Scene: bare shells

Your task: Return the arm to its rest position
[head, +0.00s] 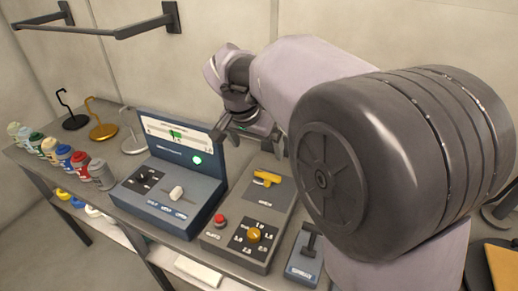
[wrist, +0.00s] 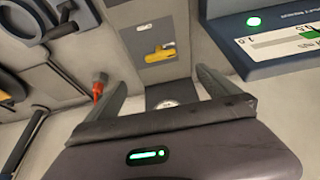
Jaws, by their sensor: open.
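My arm (head: 320,70) spans the right half of the head view, its large dark joint close to the camera. My gripper (head: 248,138) hangs above the back of the bench, just right of the blue console's screen. Its jaws are open, and nothing shows between them. In the wrist view, the two dark fingers of the gripper (wrist: 160,85) stand apart, with a panel and a yellow lever visible beyond them. The arm hides much of the bench's right side.
A blue console (head: 172,180) with a lit screen stands on the bench, beside a grey control box (head: 233,243) with a yellow lever (head: 267,178). A joystick box (head: 305,262) is to the right. Several bottles (head: 72,160) and hooks (head: 102,130) stand left. A rail (head: 120,33) juts from the wall.

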